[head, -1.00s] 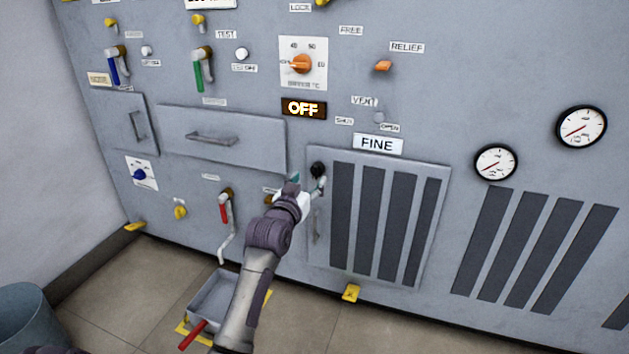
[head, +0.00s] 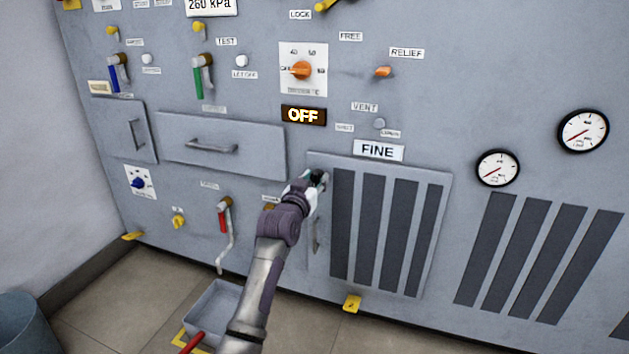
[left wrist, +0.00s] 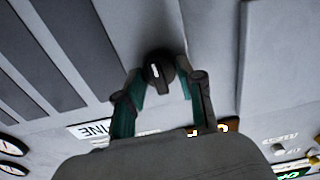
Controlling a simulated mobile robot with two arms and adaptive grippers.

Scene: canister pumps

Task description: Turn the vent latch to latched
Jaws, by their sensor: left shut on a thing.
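The vent latch is a black round knob with a white pointer mark, between my fingers in the left wrist view (left wrist: 158,70). It sits at the upper left corner of the slatted vent door (head: 341,164). In the head view my left gripper (head: 318,178) covers most of the knob. In the left wrist view the left gripper (left wrist: 161,88) has one green-padded finger on each side of the knob and is shut on it. The door looks closed, flush with the grey wall panel. My right gripper is in neither current view.
A handle (head: 315,237) is on the door's left edge, below the gripper. A drawer (head: 255,150) is to the left, and a red-handled valve (head: 222,218) is lower left. A grey tray (head: 213,305) lies on the floor. Gauges (head: 497,168) are to the right.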

